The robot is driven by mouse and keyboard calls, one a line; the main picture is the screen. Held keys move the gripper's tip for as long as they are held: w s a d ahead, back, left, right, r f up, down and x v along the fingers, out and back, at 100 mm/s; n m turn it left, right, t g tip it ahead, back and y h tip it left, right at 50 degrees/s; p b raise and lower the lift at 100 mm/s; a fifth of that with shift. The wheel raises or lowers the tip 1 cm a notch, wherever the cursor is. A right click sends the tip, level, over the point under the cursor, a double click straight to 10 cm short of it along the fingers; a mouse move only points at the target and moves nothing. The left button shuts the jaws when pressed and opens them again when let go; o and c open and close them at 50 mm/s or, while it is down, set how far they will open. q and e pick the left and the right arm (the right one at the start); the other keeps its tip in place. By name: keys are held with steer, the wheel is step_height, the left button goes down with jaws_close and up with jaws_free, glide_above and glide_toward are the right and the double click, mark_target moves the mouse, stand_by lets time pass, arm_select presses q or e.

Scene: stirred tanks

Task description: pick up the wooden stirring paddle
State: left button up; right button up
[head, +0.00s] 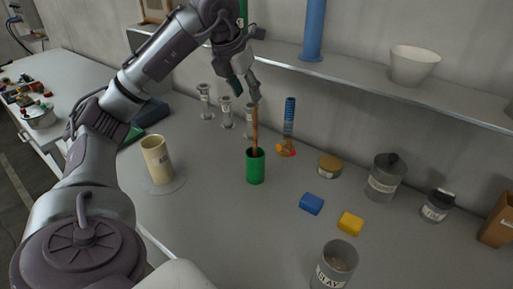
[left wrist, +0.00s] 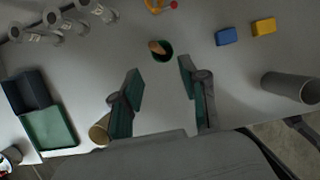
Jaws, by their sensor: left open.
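The wooden stirring paddle (head: 255,127) stands upright in a green cup (head: 256,168) on the grey bench. Its lower end is hidden inside the cup. My left gripper (head: 246,92) is open and hangs above the top of the paddle, pointing down. In the left wrist view, the paddle (left wrist: 156,47) shows end-on in the green cup (left wrist: 163,56), ahead of and between the open fingers (left wrist: 162,82). Nothing is between the fingers. My right gripper is in neither view.
A cream cylinder (head: 157,160) stands left of the cup. Blue (head: 312,203) and yellow (head: 350,223) blocks lie to the right. A blue ribbed column (head: 289,118) stands behind the cup. A shelf (head: 380,92) runs along the wall. Bench around the cup is clear.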

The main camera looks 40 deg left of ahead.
mark_target(254, 114)
arm_select(q)
steer(key=x, duration=0.6)
steer(key=shift+w, duration=0.1)
steer(key=p+x, duration=0.1)
steer(key=x, duration=0.1)
steer(key=p+x, duration=0.1)
steer(key=x, duration=0.1)
steer(key=shift+w+a, duration=0.15)
steer(key=shift+a, duration=0.25)
steer(key=shift+w+f, duration=0.2)
steer(key=shift+f, duration=0.3)
jaws_close()
